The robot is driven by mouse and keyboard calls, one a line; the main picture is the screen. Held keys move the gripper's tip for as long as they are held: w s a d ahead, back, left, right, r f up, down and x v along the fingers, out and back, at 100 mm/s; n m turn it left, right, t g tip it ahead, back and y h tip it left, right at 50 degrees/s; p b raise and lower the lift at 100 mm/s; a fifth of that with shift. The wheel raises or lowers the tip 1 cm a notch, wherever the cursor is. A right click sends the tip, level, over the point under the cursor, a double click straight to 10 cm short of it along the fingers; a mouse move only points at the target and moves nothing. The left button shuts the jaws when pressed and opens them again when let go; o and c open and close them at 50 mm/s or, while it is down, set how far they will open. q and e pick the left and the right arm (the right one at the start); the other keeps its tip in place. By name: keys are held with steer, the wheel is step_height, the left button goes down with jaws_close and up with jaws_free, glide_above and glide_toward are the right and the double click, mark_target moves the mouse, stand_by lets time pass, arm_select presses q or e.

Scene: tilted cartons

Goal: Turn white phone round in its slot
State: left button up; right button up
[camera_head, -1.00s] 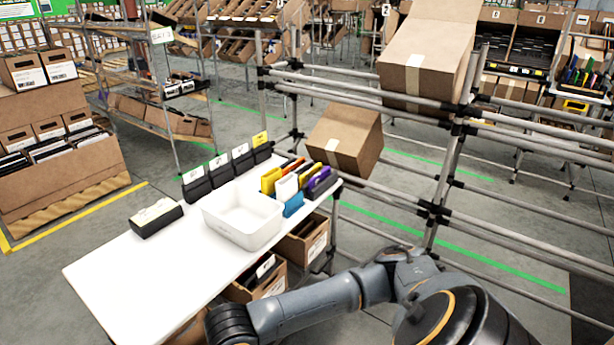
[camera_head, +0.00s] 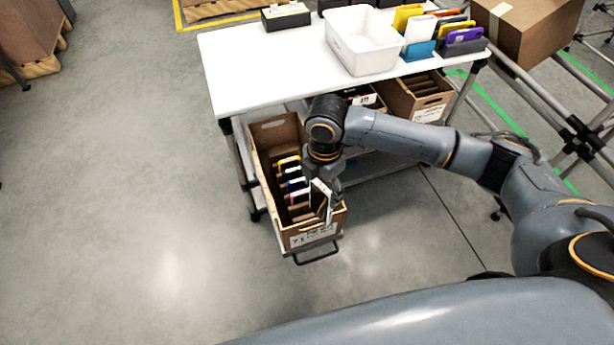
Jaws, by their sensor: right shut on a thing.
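An open brown carton (camera_head: 262,135) stands tilted under the table's front edge. Several phones, among them yellow, blue and red-edged ones, stand in a row of slots inside it (camera_head: 291,180). My right gripper (camera_head: 326,190) points down over the carton's near right part. It is shut on a thin upright phone with a white edge, the white phone (camera_head: 319,196). The phone's lower end is at the near slots; I cannot tell whether it is still in its slot. The gripper partly hides it. My left gripper is not in view.
Another carton (camera_head: 425,97) stands under the white table (camera_head: 270,75). A white bin (camera_head: 362,42) and several coloured items stand on the table. A rack with a box (camera_head: 525,30) is at the right.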

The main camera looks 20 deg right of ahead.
steer(key=w+a+f+n+b, duration=0.1)
steer(key=w+f+n+b, duration=0.15)
steer(key=w+n, duration=0.45)
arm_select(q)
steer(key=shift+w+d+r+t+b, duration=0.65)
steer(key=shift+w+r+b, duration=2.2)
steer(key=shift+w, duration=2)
arm_select(e)
steer(key=n+b, duration=0.2)
steer(key=n, duration=0.5)
glide_above(307, 204)
steer(key=s, duration=0.2)
steer(key=shift+f, duration=2.05)
steer(key=shift+w+a+f+b, duration=0.15)
steer(key=shift+f+b, duration=0.85)
steer(key=shift+f, duration=1.9)
steer(key=shift+a+f+b, duration=0.1)
steer(key=shift+f+b, duration=0.85)
steer(key=shift+f, duration=1.95)
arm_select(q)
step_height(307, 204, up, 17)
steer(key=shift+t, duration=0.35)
